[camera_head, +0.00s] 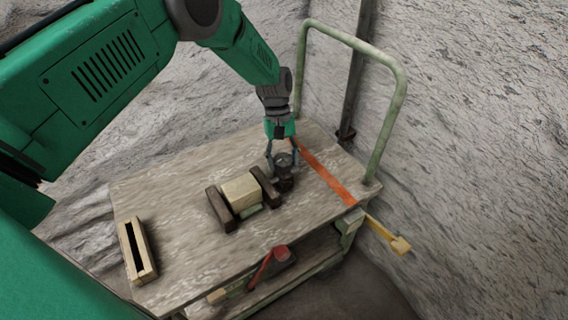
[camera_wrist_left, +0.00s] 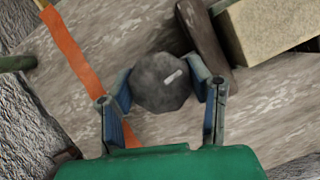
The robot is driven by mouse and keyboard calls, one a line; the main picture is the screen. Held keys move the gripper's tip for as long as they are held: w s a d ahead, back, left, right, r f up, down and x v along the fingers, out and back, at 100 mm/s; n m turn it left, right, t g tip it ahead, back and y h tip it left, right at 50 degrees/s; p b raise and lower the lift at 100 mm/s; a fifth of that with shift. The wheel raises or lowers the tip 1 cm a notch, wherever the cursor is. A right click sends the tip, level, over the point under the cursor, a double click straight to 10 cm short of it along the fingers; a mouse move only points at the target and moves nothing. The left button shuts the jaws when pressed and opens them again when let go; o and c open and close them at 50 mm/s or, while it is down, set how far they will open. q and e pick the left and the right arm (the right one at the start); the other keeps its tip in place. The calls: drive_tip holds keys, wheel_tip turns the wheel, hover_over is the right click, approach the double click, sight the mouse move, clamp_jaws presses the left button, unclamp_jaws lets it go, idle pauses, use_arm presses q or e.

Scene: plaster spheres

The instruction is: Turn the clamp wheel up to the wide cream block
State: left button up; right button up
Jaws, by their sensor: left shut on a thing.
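The wide cream block (camera_head: 242,193) sits between two dark brown jaws on the cart top; the left jaw (camera_head: 221,209) and the right jaw (camera_head: 265,187) stand close beside it. The clamp wheel (camera_wrist_left: 162,82) is a dark grey, many-sided knob with a pale mark. My left gripper (camera_wrist_left: 166,90) is shut on the wheel, one finger on each side, reaching down from above. In the head view my left gripper (camera_head: 282,157) is at the right end of the clamp. In the wrist view the cream block (camera_wrist_left: 268,38) is at the upper right, beyond the dark jaw (camera_wrist_left: 205,35). My right gripper is out of view.
The clamp is on a worn wooden cart (camera_head: 165,203) with a green rail (camera_head: 398,100) at its right. A slotted wooden block (camera_head: 138,251) stands at the front left. An orange stripe (camera_head: 325,172) crosses the top. Rough grey walls are close behind and right.

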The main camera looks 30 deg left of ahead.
use_arm(q)
drive_tip(key=m, duration=0.2)
drive_tip(key=m+y+b, duration=0.1)
drive_tip(key=shift+w+a+m+g, duration=0.1)
drive_tip(key=shift+w+m+g, duration=0.1)
drive_tip(key=shift+m+g, duration=0.2)
drive_tip(key=m+y, duration=0.1)
drive_tip(key=m, duration=0.1)
drive_tip(key=shift+m, duration=0.4)
drive_tip(key=m+y, duration=0.1)
drive_tip(key=m, duration=0.1)
drive_tip(key=shift+r+m, duration=0.1)
drive_tip(key=shift+m, duration=0.2)
drive_tip(key=m+y, duration=0.1)
drive_tip(key=m, duration=0.1)
drive_tip(key=shift+m, duration=0.4)
drive_tip(key=m+y, duration=0.1)
drive_tip(key=m, duration=0.1)
drive_tip(key=m+y+p, duration=0.1)
drive_tip(key=m, duration=0.2)
drive_tip(key=shift+t+p, duration=0.3)
drive_tip(key=shift+t, duration=0.1)
drive_tip(key=shift+m, duration=0.9)
drive_tip(key=shift+m+t+y+p, duration=0.6)
drive_tip(key=shift+m+t+p, duration=0.4)
drive_tip(key=shift+m, duration=0.9)
